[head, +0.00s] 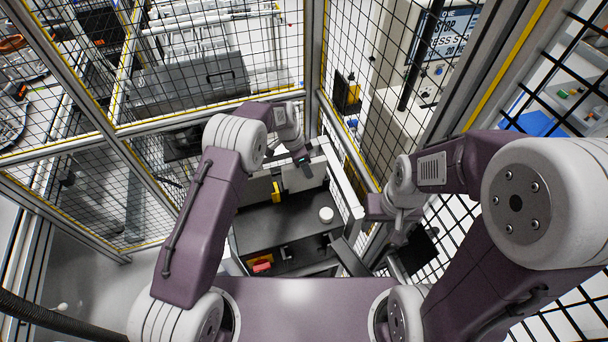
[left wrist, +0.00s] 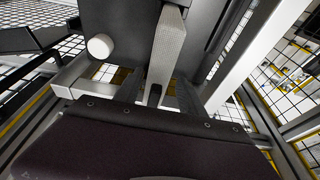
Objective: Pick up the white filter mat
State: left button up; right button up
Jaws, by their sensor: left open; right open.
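A pale, finely textured slab, which looks like the white filter mat (left wrist: 165,50), stands on edge in the left wrist view. Its near end lies between the two dark fingers of my left gripper (left wrist: 158,92), with the fingers apart on either side. I cannot tell whether they touch it. In the head view my left gripper (head: 301,158) is over the pale upright panels at the back of the dark table; the mat is hard to tell from them there. My right gripper (head: 402,236) is open at the right of the table, away from the mat; its fingertips are unclear.
The dark table (head: 285,222) holds a white round piece (head: 326,214), also in the left wrist view (left wrist: 100,46). A yellow part (head: 276,192) is by the panels, and a red part (head: 262,266) is at the front. Mesh fencing with metal posts closes in the table.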

pick_arm(q)
jog(key=shift+s+d+f, duration=0.25)
jog(key=shift+s+f, duration=0.15)
jog(key=shift+s, duration=0.05)
jog(key=shift+w+a+f, duration=0.1)
jog(key=shift+w+f, duration=0.05)
jog(key=shift+w, duration=0.15)
grip_shut()
pick_arm(e)
jog(key=shift+s, duration=0.3)
pick_arm(q)
jog(key=shift+s, duration=0.1)
